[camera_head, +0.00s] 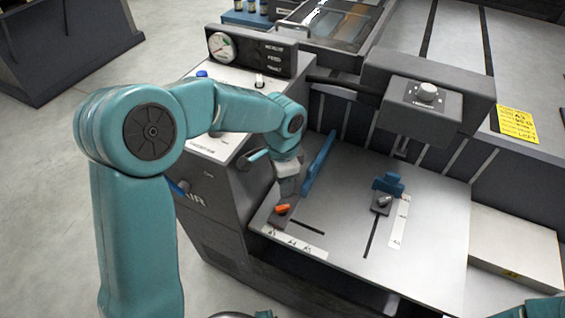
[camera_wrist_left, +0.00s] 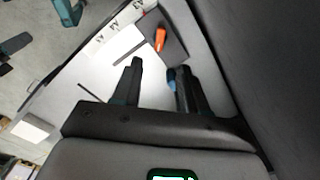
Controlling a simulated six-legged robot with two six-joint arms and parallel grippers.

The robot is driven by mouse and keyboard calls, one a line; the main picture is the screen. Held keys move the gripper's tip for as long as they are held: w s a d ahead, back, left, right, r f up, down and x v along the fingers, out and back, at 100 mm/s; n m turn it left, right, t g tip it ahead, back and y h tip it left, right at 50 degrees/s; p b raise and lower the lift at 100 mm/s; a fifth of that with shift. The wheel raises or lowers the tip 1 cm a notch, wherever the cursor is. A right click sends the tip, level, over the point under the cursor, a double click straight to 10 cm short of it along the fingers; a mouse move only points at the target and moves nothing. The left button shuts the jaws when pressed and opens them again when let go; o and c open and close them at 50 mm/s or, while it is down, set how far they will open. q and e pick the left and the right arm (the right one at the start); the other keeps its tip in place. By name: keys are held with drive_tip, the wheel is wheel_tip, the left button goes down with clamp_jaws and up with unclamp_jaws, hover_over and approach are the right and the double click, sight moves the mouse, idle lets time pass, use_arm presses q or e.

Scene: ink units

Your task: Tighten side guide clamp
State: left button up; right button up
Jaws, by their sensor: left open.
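The side guide clamp has an orange lever (camera_head: 282,209) on a dark block at the left front of the grey feed board (camera_head: 340,230). The lever also shows in the left wrist view (camera_wrist_left: 160,39), just beyond the fingertips. The blue side guide (camera_head: 318,166) stands upright on the board behind the clamp. My left gripper (camera_head: 286,193) points down close above the lever. In the left wrist view its two fingers (camera_wrist_left: 157,68) are apart with nothing between them. Contact with the lever cannot be told.
A second blue guide (camera_head: 388,183) with a grey lever (camera_head: 384,201) stands to the right, beside a slot. A dark control box with a knob (camera_head: 427,92) overhangs the board's back. The gauge panel (camera_head: 222,46) is behind my left arm. The board's right front is clear.

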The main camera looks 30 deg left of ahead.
use_arm(q)
wheel_tip(320, 180, up, 6)
drive_tip(key=shift+f+p, duration=0.15)
drive_tip(key=shift+p, duration=0.2)
drive_tip(key=shift+f, duration=0.1)
drive_tip(key=s+d+f+n+h+p, duration=0.1)
drive_tip(key=s+d+f, duration=0.1)
drive_tip(key=f, duration=0.2)
drive_tip(key=s+d+f+n+h+p, duration=0.1)
drive_tip(key=s+d+f+p, duration=0.1)
drive_tip(key=d+f, duration=0.1)
drive_tip(key=s+d+f+n+h+p, duration=0.1)
drive_tip(key=s+d+f+n+p, duration=0.1)
drive_tip(key=f, duration=0.4)
drive_tip(key=shift+d, duration=0.55)
drive_tip(key=s+d+f+n+p, duration=0.1)
drive_tip(key=s+f+n+p, duration=0.1)
drive_tip(key=s, duration=0.4)
drive_tip(key=s+d+f+n+h+p, duration=0.1)
drive_tip(key=s+d+f+n, duration=0.1)
drive_tip(key=s+f+n, duration=0.2)
drive_tip(key=s, duration=0.2)
drive_tip(key=shift+s+d+n+p, duration=0.15)
drive_tip(key=shift+s+n+p, duration=0.15)
drive_tip(key=shift+p, duration=0.05)
